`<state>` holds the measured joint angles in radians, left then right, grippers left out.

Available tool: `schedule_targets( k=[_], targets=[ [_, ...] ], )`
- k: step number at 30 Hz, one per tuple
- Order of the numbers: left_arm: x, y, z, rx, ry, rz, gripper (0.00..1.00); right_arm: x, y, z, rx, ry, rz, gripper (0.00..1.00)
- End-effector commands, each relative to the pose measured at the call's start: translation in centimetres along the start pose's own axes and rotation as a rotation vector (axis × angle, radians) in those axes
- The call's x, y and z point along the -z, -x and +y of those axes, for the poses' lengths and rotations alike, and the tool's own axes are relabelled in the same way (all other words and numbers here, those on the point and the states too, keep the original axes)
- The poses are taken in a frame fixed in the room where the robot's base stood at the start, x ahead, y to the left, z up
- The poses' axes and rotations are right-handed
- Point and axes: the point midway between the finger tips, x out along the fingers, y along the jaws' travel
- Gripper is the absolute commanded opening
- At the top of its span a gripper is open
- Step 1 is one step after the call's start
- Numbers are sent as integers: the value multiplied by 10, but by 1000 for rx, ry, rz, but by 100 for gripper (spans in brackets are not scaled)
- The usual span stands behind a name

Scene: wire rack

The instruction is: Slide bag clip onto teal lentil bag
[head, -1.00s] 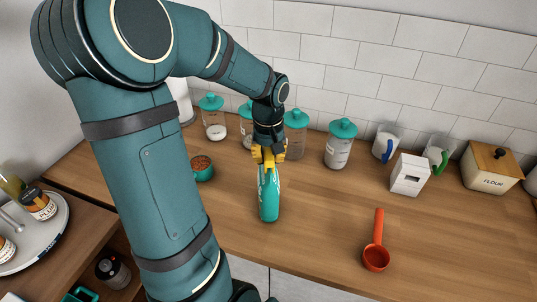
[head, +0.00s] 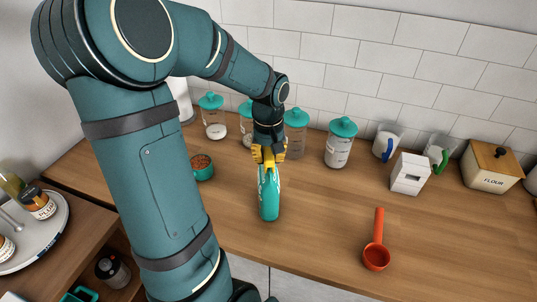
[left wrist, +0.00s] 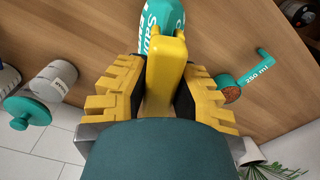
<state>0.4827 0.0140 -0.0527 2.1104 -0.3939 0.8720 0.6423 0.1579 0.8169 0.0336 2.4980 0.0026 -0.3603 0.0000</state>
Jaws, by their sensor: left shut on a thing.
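The teal lentil bag (head: 268,197) stands on the wooden counter, its top just under my left gripper (head: 268,155). It also shows in the left wrist view (left wrist: 156,20), with white lettering partly visible. A yellow bag clip (left wrist: 165,65) sits between the yellow fingers of my left gripper (left wrist: 160,95), which are shut on it. The clip's far end reaches the top of the bag; I cannot tell how far it is over the bag's edge. My right gripper does not show.
Several teal-lidded jars (head: 340,146) stand along the tiled wall. A teal measuring cup (head: 203,167) is left of the bag. A red scoop (head: 376,256), a white box (head: 409,174) and a flour box (head: 492,168) are to the right. The counter front is clear.

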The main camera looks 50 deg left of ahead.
Motion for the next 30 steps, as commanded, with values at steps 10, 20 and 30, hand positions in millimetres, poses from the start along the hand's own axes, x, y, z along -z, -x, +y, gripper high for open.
schedule_targets(
  k=[10, 20, 30],
  targets=[
    [0, 0, 0, 0, 0, 0, 0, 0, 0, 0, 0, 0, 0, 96],
    [0, 0, 0, 0, 0, 0, 52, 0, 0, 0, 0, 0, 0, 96],
    [0, 8, 0, 0, 0, 1, 52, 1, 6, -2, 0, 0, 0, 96]
  ],
)
